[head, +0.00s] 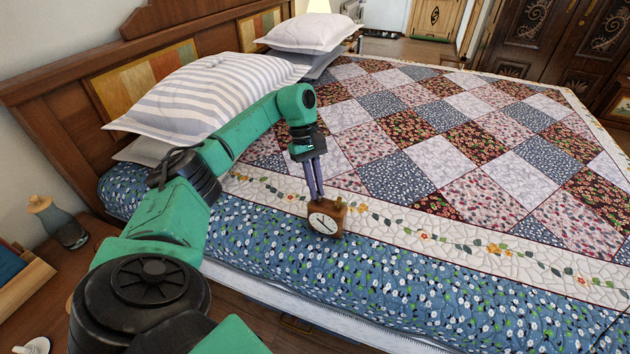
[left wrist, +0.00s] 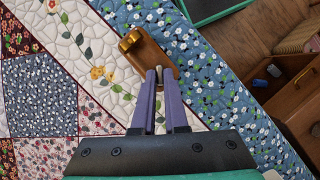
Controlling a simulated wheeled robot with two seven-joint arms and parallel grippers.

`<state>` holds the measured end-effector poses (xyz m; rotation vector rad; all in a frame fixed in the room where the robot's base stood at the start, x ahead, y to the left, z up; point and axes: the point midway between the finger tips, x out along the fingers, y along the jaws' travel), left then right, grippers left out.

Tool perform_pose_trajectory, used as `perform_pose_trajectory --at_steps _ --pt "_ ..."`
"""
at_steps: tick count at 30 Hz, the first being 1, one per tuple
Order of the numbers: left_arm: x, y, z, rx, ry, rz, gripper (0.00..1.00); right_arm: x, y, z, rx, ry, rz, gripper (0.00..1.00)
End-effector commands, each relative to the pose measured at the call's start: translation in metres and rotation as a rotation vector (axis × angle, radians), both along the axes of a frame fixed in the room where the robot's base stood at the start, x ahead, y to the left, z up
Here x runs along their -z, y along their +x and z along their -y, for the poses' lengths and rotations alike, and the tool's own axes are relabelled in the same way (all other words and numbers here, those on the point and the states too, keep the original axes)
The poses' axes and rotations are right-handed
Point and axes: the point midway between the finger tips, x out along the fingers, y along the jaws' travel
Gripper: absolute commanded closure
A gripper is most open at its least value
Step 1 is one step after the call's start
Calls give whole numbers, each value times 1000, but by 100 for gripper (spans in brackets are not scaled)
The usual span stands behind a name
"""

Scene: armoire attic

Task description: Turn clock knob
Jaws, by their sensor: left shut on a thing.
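A small brown wooden clock (head: 338,211) with a round white face stands on the near edge of the bed, its face toward me. In the left wrist view I see the clock (left wrist: 152,54) from above, with a gold-coloured round part at one end. My left gripper (head: 319,195) comes down on the clock from above. In the left wrist view its purple fingers (left wrist: 159,77) are close together on a small pale knob (left wrist: 159,73) at the other end of the clock. The fingers partly hide the knob. My right gripper is not in view.
The bed's patchwork quilt (head: 420,165) spreads wide and clear behind the clock. Striped pillows (head: 205,95) lie by the wooden headboard (head: 60,110). A nightstand with a bottle (head: 58,222) stands at the left.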

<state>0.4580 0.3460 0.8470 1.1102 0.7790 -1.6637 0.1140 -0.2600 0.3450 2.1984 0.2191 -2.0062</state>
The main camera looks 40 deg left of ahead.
Motion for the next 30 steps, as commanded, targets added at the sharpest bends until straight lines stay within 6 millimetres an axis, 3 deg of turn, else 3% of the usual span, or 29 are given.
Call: perform_pose_trajectory --at_steps 21,30 --pt "-1 5 5 665 -1 1 100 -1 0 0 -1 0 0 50" --pt "-1 6 6 855 -1 2 100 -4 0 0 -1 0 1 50"
